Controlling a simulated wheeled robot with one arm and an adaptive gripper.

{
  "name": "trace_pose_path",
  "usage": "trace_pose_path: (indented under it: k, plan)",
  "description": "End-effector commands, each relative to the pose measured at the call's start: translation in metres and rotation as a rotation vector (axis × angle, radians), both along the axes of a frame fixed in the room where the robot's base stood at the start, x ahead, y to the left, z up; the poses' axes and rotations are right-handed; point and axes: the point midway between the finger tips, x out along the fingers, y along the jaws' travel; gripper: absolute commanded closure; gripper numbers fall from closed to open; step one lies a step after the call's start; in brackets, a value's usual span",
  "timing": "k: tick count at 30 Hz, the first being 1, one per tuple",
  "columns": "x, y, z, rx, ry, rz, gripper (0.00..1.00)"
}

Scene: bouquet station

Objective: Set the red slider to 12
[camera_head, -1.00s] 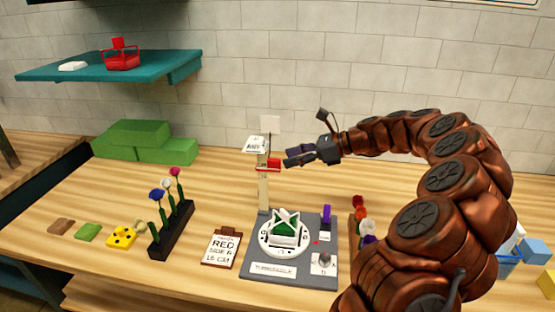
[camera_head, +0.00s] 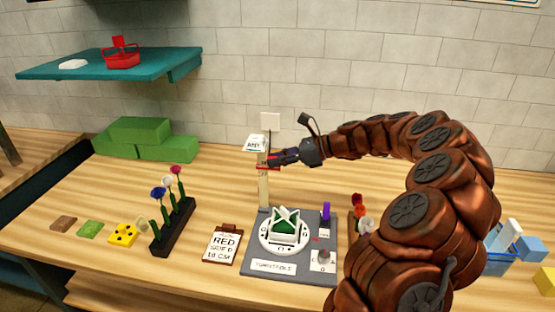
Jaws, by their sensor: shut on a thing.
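The red slider (camera_head: 263,168) sits high on an upright pale post (camera_head: 264,192) at the back left of a grey station board (camera_head: 256,250). My gripper (camera_head: 274,158) is at the slider from the right, shut on it; its fingers partly hide it. The scale marks on the post are too small to read. A white sign (camera_head: 257,144) tops the post just above the slider. A clipboard card (camera_head: 223,244) left of the board carries the word RED and smaller blurred lines.
The board bears a round white dial with a green-and-white piece (camera_head: 286,226), a purple part (camera_head: 326,212) and a grey knob (camera_head: 323,257). A black flower rack (camera_head: 172,232) stands left. Loose flowers (camera_head: 360,213) stand right, near my arm. Green blocks (camera_head: 150,138) lie at the back left.

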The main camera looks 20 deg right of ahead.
Motion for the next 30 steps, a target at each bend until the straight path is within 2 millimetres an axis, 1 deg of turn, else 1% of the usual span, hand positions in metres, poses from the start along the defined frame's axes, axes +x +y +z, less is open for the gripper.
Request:
trace_pose_path:
  k: [17, 20, 25, 27, 30]
  plan:
    - [0.0, 0.0, -0.002, 0.0, 0.0, 0.0, 1.0]
    - [0.0, 0.0, -0.012, 0.002, 0.003, 0.0, 1.0]
    - [0.0, 0.0, -0.041, 0.001, 0.003, 0.0, 1.0]
    - [0.0, 0.0, -0.046, 0.0, 0.003, 0.0, 1.0]
    - [0.0, 0.0, -0.046, -0.003, 0.003, 0.001, 1.0]
